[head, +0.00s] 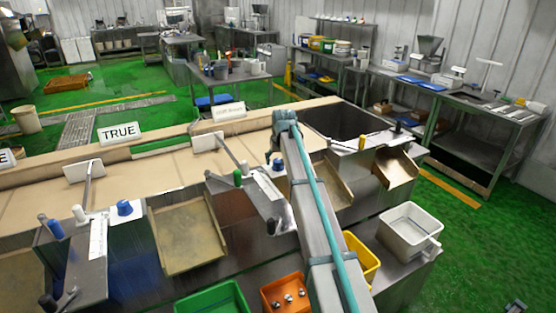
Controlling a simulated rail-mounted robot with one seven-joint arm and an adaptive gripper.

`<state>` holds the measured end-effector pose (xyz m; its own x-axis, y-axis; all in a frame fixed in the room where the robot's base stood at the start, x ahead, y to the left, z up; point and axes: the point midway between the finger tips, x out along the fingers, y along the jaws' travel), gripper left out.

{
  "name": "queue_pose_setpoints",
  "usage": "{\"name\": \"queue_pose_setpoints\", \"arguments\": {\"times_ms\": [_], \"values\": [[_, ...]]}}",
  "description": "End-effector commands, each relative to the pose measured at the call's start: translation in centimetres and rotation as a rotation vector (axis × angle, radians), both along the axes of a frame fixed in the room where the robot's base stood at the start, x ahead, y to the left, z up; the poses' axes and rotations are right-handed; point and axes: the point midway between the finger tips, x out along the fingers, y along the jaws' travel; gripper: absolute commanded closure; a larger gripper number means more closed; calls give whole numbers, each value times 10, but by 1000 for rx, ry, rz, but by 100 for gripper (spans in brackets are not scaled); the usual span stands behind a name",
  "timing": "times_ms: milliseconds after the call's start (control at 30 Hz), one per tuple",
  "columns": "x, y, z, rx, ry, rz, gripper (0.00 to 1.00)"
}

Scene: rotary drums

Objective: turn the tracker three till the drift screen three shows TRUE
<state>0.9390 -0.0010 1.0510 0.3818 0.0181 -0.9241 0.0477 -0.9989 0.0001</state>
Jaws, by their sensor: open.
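A white screen (119,132) behind the bench reads TRUE. Another (228,111), to its right, carries small text I cannot read, not a large TRUE. A third (5,157), cut by the left edge, shows only an E. White plates on rods stand over the belt, one at left (82,171) and one near the middle (207,142). Green (237,178) and blue (124,208) knobs sit on the front housings. No number is legible, so I cannot tell which is tracker three.
Along the bench front are a green bin (212,299), an orange bin (285,293) with small metal parts, a yellow bin (361,258) and a white tub (409,231). Metal chutes (188,236) open at the front. A dark open basin (340,118) lies at the right.

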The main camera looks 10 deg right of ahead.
Motion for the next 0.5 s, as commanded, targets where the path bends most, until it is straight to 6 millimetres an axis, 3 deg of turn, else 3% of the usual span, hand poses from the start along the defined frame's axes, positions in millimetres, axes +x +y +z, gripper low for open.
{"name": "queue_pose_setpoints", "arguments": {"times_ms": [200,500], "values": [[5,0,-13,0,0,0,31],[6,0,-14,0,0,0,34]]}}
